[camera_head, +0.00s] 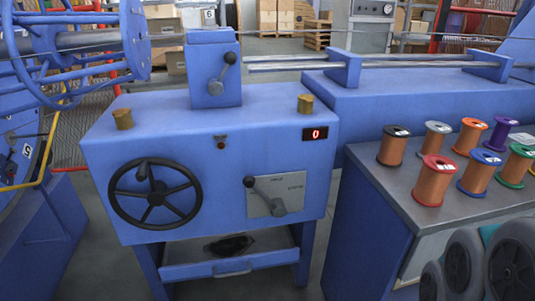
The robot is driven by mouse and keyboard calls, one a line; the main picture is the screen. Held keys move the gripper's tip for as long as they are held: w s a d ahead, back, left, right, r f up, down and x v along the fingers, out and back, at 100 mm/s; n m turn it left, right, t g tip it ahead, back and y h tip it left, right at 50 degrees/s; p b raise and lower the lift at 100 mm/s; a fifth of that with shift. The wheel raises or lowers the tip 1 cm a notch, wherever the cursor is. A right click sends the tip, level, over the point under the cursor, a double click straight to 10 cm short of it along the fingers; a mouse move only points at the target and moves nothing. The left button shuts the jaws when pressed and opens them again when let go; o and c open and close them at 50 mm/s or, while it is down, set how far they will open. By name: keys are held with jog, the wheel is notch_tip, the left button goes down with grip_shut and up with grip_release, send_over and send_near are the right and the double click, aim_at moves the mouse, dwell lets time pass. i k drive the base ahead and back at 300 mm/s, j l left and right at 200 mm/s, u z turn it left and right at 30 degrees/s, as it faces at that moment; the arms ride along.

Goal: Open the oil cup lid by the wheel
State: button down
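A brass oil cup (123,119) stands on the top left of the blue machine housing (205,118), above and left of the black handwheel (155,195). Its top looks closed, but it is too small to make out the lid clearly. A second brass oil cup (305,103) stands on the top right of the same housing, above the red number display. The handwheel is on the front face, with a knob at its upper left. My gripper is not in view.
A lever (268,196) on a grey plate sits right of the wheel. Another lever (222,73) is on the upright block between the cups. A drawer (232,266) is below. Several wire spools (436,182) stand on the right bench. A blue tubular frame (80,45) is at upper left.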

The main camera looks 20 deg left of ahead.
aim_at(118, 113)
jog(key=u, duration=1.25)
